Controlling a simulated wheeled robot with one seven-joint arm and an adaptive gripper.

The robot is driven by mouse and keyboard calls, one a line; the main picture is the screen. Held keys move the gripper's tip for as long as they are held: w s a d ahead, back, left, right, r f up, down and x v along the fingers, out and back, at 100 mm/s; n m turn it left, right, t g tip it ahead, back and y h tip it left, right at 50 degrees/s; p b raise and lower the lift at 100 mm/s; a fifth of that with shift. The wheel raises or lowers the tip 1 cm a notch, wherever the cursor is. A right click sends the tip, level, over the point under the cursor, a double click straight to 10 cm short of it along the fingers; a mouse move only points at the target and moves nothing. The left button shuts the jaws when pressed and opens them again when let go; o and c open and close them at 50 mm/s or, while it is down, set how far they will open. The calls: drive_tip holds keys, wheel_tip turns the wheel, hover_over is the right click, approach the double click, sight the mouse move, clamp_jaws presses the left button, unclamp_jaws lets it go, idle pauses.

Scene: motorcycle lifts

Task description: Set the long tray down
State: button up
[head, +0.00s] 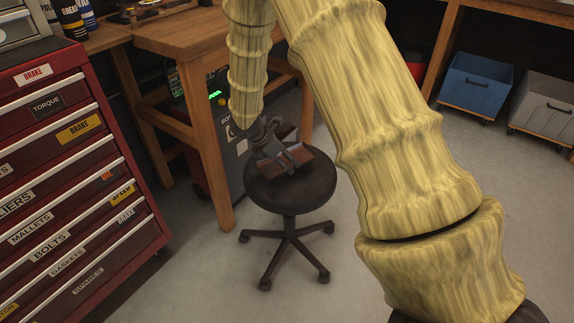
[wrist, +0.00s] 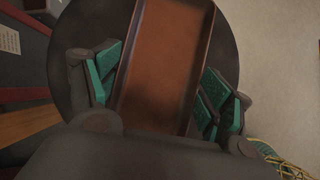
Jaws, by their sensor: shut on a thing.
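The long tray (wrist: 165,62) is brown inside with a dark rim. In the wrist view it lies between the two green-padded fingers of my gripper (wrist: 160,92), which is shut on its sides. In the head view my gripper (head: 283,157) is over the round black seat of a stool (head: 298,197). Parts of the tray (head: 315,168) show on both sides of the gripper there. The seat also fills the area behind the tray in the wrist view (wrist: 75,35). I cannot tell whether the tray touches the seat.
A red tool chest (head: 85,180) with labelled drawers stands at the left. A wooden workbench (head: 190,45) is behind the stool. A blue bin (head: 475,82) and a grey bin (head: 543,103) are at the right. The grey floor (head: 190,280) in front is clear.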

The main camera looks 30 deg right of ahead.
sight(287, 161)
drive_tip(key=shift+w+d, duration=0.3)
drive_tip(key=shift+d, duration=0.3)
drive_tip(key=shift+d+f, duration=0.2)
drive_tip(key=shift+f, duration=0.2)
wheel_tip(287, 161, down, 3)
drive_tip(key=shift+b, duration=0.75)
drive_tip(key=shift+r, duration=0.1)
drive_tip(key=o, duration=1.1)
drive_tip(key=p+v, duration=0.2)
drive_tip(key=v, duration=1)
drive_tip(key=shift+p, duration=0.4)
